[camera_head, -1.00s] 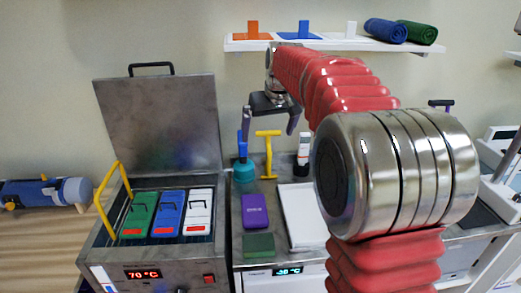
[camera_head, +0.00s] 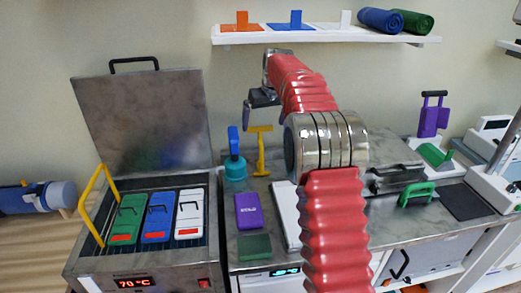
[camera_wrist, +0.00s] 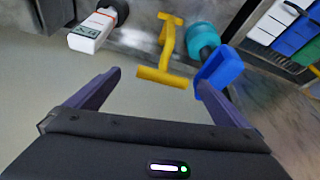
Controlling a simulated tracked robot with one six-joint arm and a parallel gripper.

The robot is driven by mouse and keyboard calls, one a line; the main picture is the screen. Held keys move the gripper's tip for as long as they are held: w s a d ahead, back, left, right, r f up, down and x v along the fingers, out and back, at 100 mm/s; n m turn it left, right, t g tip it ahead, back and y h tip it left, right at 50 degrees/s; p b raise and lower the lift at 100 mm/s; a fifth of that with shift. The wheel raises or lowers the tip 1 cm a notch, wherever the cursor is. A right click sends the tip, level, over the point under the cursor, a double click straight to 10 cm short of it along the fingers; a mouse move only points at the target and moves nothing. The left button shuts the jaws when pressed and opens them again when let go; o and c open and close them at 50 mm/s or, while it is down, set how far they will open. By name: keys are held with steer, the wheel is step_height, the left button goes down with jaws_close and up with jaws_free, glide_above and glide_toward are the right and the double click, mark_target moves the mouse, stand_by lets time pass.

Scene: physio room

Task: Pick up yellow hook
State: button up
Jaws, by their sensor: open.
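The yellow hook (camera_head: 261,150) stands on the grey counter near the wall, right of a teal bottle with a blue top. In the wrist view the yellow hook (camera_wrist: 166,48) shows beyond the fingertips, roughly centred between them and apart from both. My gripper (camera_wrist: 158,80) is open and empty, its two dark fingers spread wide. In the head view my gripper (camera_head: 262,115) hangs in front of the wall near the hook's top, partly hidden by my arm.
The teal bottle (camera_head: 235,167) stands close beside the hook; its blue top (camera_wrist: 220,68) is near one finger. A white device (camera_wrist: 92,32) is on the other side. An open steel heater (camera_head: 140,190) holds green, blue and white packs. A purple box (camera_head: 248,210) lies in front.

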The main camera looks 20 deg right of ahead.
mark_target(262, 130)
steer(key=shift+a, duration=0.1)
steer(key=shift+x, duration=1.15)
steer(key=shift+x, duration=2.6)
steer(key=shift+a, duration=0.1)
jaws_close()
